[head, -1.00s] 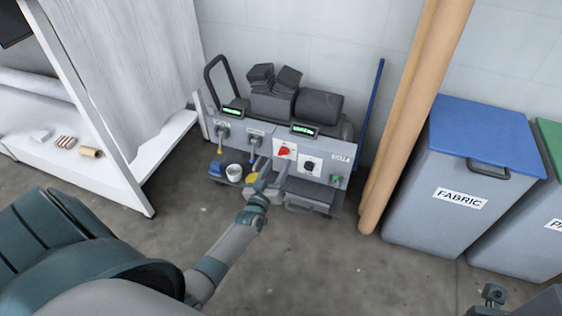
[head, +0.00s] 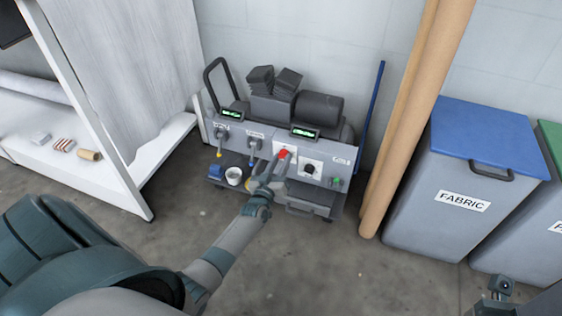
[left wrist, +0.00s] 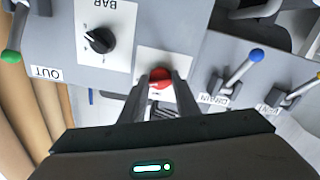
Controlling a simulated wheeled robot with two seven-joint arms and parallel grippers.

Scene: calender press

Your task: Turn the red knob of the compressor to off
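The red knob (head: 283,154) sits on a white plate on the front panel of the grey compressor (head: 322,160). My left gripper (head: 278,166) is right in front of it. In the left wrist view, the red knob (left wrist: 160,78) shows between the two fingertips of my left gripper (left wrist: 161,84). The fingers are apart, one on each side of the knob; whether they touch it is unclear.
A black dial (head: 309,169) and a green-handled valve (head: 336,182) are right of the knob. Lever valves with blue (left wrist: 256,55) and yellow tips are on its other side. A white cup (head: 234,176) stands at the lower left. Cardboard tubes (head: 408,120) and a FABRIC bin (head: 440,200) stand right.

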